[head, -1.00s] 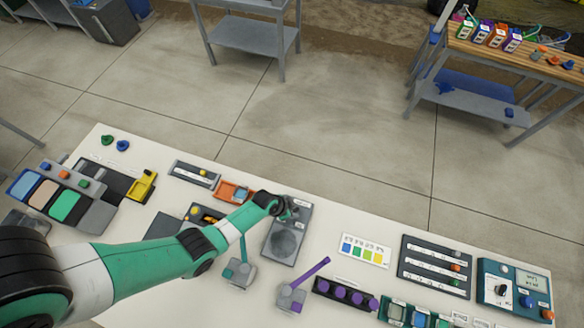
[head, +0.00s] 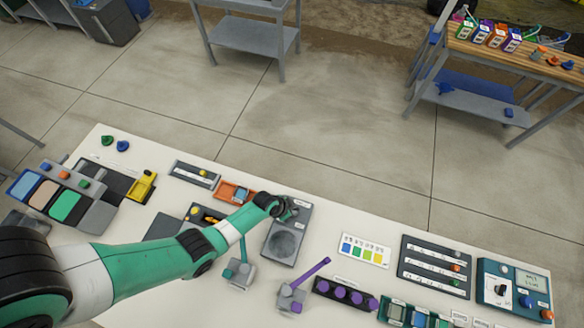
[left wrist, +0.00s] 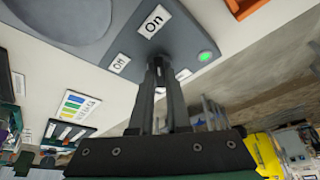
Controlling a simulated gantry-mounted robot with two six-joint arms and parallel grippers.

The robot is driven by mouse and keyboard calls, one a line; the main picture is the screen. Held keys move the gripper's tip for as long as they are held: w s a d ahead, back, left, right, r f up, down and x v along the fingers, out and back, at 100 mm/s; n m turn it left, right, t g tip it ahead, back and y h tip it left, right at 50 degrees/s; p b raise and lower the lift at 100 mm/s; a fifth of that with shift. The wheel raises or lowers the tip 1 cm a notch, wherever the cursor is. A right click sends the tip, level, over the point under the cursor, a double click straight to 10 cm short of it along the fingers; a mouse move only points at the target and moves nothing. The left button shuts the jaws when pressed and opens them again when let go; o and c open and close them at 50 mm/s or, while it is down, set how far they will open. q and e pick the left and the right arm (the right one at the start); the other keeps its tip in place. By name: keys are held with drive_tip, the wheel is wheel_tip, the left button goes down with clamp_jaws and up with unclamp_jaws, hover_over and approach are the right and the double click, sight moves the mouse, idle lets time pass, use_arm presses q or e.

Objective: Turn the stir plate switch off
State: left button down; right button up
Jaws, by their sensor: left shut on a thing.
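The stir plate (head: 284,243) is a grey box with a round dark pad, standing on the white table. In the left wrist view, the stir plate (left wrist: 120,30) shows an "On" label (left wrist: 154,22), an "Off" label (left wrist: 119,63) and a lit green lamp (left wrist: 205,56). My left gripper (head: 289,209) is at the far end of the stir plate. In the left wrist view its fingers (left wrist: 159,62) are closed together by the labels, shut on the switch. The fingers hide the switch, so I cannot tell its position. My right gripper is not in view.
An orange tray (head: 236,191) lies left of the stir plate. A grey holder with a purple lever (head: 315,271) and one with a teal lever (head: 243,250) stand nearby. A colour chart card (head: 364,250) lies to the right. Bare table separates it from the stir plate.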

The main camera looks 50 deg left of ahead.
use_arm(q)
drive_tip(key=n+y, duration=0.1)
drive_tip(key=n, duration=0.2)
drive_tip(key=shift+d, duration=0.15)
drive_tip(key=n+y, duration=0.1)
drive_tip(key=n, duration=0.1)
drive_tip(key=n+y+b, duration=0.1)
drive_tip(key=n, duration=0.2)
drive_tip(key=shift+w+d+g, duration=0.1)
drive_tip(key=shift+d+g, duration=0.05)
drive_tip(key=shift+g, duration=0.15)
drive_tip(key=n, duration=0.3)
drive_tip(key=shift+d+g+y, duration=0.1)
drive_tip(key=shift+g+y, duration=0.3)
drive_tip(key=shift+w+n+y, duration=0.15)
drive_tip(key=shift+n+y, duration=0.15)
drive_tip(key=shift+n, duration=0.7)
drive_tip(key=shift+f+n+g, duration=0.1)
drive_tip(key=shift+n+g, duration=0.6)
drive_tip(key=shift+n, duration=0.5)
drive_tip(key=shift+w+n+g+b, duration=0.1)
drive_tip(key=shift+n+g+b, duration=0.2)
drive_tip(key=shift+n+b, duration=0.45)
drive_tip(key=shift+n+y, duration=0.3)
drive_tip(key=shift+n, duration=0.15)
